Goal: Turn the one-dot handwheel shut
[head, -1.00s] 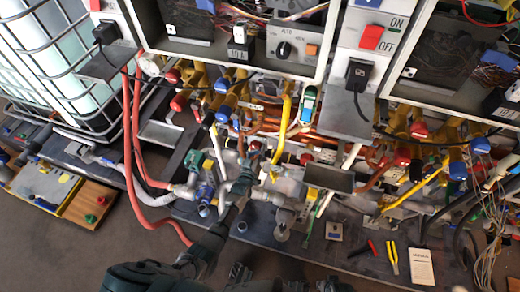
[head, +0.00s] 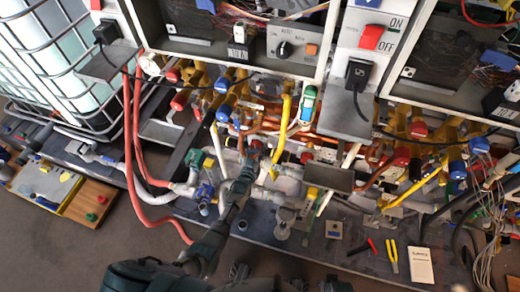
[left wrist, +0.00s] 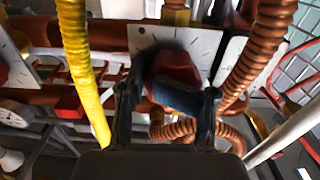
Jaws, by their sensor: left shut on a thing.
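No dot mark can be made out, so I cannot tell which handwheel this is. In the head view my left gripper (head: 252,160) reaches in among the pipes in the middle, and the handle there is hidden or too small to tell.
A yellow hose (left wrist: 84,70) runs close to the left finger, and a copper corrugated pipe (left wrist: 258,55) is close on the right. Grey pipes and a blue valve (head: 205,192) lie beside my left arm. Pliers (head: 392,257) lie on the bench edge.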

